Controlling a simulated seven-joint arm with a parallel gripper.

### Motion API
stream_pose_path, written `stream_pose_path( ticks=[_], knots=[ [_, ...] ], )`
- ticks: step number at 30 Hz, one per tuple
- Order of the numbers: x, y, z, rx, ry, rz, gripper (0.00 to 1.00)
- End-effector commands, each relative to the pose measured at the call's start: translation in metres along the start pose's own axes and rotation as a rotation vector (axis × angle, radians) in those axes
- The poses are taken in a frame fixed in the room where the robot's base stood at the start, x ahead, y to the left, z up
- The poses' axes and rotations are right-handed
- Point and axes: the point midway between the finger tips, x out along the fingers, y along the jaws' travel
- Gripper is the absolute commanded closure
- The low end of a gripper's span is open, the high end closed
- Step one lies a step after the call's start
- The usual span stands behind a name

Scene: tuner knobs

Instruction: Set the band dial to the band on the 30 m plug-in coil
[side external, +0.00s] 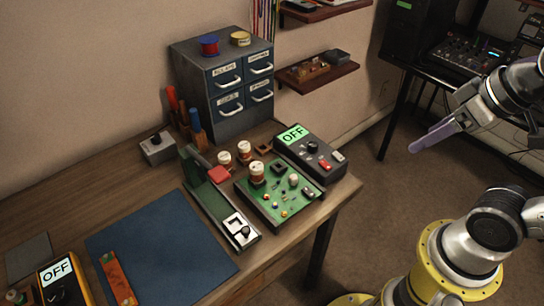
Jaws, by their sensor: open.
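Several plug-in coils with pale tops and copper-red windings show in the side view. One coil (257,175) stands upright on the green circuit board (268,219), and two more, a left coil (224,158) and a right coil (244,150), stand behind it. Their labels are too small to read. Several small knobs sit on the board, including a pale knob (293,181); I cannot tell which is the band dial. A black knob (240,231) sits on a white plate in front of the board. My gripper (432,140) is open and empty, off the bench at the right.
A black box (311,158) with a green "OFF" display stands behind the board. A green slab with a red block (219,174) stands left of the board. A yellow meter (62,280) reads "OFF". The blue mat (160,245) is clear except its left edge. Drawers (222,80) stand behind.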

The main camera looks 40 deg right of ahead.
Motion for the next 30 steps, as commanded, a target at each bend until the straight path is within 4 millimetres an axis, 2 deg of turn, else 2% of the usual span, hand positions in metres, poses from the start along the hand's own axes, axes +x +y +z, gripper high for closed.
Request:
stream_pose_path(
  ticks=[20, 23, 28, 30],
  knots=[
    [0.0000, 0.0000, 0.0000, 0.000, 0.000, 0.000, 0.24],
    [0.0000, 0.0000, 0.0000, -0.004, 0.000, 0.000, 0.34],
    [-0.0012, 0.0014, 0.0025, -0.101, -0.015, 0.006, 0.34],
    [-0.0082, 0.0045, -0.0036, -0.184, -0.009, 0.020, 0.34]
  ],
)
